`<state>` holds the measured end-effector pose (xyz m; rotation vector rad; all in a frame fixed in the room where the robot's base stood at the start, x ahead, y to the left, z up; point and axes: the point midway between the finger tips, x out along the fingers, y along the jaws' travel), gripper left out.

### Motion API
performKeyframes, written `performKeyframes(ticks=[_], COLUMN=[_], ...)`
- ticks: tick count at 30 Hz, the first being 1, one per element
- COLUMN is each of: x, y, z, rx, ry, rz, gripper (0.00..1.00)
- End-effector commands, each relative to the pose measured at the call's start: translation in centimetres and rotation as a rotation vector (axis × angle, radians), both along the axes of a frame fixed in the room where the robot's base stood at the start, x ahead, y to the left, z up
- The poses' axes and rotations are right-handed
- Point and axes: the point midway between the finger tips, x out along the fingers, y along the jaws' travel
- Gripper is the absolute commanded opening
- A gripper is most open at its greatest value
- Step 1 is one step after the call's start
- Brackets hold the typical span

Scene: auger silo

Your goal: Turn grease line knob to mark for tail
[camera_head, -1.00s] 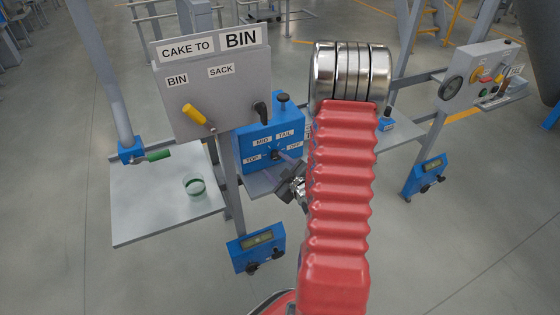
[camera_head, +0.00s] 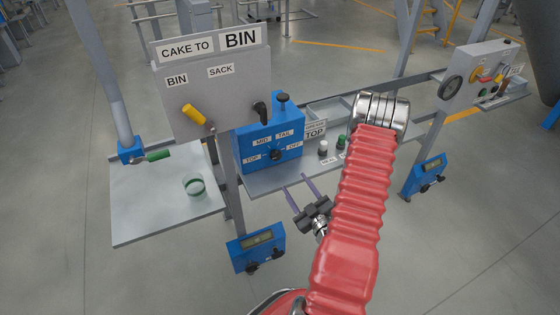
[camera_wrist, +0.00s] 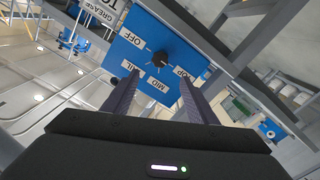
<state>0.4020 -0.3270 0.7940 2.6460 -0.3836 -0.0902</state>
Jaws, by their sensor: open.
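The grease line knob (camera_head: 275,155) is a small black knob on the front of a blue box (camera_head: 240,150). Labels TOP, MID, TAIL (camera_head: 285,134) and OFF are set around it. A nearby sign (camera_head: 315,130) reads TOP. I cannot tell surely which label the knob points at. My gripper (camera_head: 295,182) is open and empty, its two fingers apart, in front of and below the knob. In the wrist view the knob (camera_wrist: 160,59) shows beyond the gap between my fingers (camera_wrist: 158,80), not touched; the TAIL label is partly hidden by a finger.
A grey panel (camera_head: 225,100) marked CAKE TO BIN, with a yellow lever (camera_head: 194,114), stands at upper left of the blue box. White (camera_head: 323,148) and green (camera_head: 340,142) capped items stand on the shelf to the right. A blue display box (camera_head: 257,249) hangs below.

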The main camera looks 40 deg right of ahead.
Motion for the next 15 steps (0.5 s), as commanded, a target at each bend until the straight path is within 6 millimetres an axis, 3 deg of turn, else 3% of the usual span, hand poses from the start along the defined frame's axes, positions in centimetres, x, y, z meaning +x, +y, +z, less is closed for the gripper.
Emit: performKeyframes(ticks=[8, 15], x=[1.0, 4.0], y=[-0.2, -1.0], z=[0.0, 0.0], rx=[0.0, -0.003], ry=[0.002, 0.001], rz=[0.004, 0.004], gripper=[0.53, 0.53])
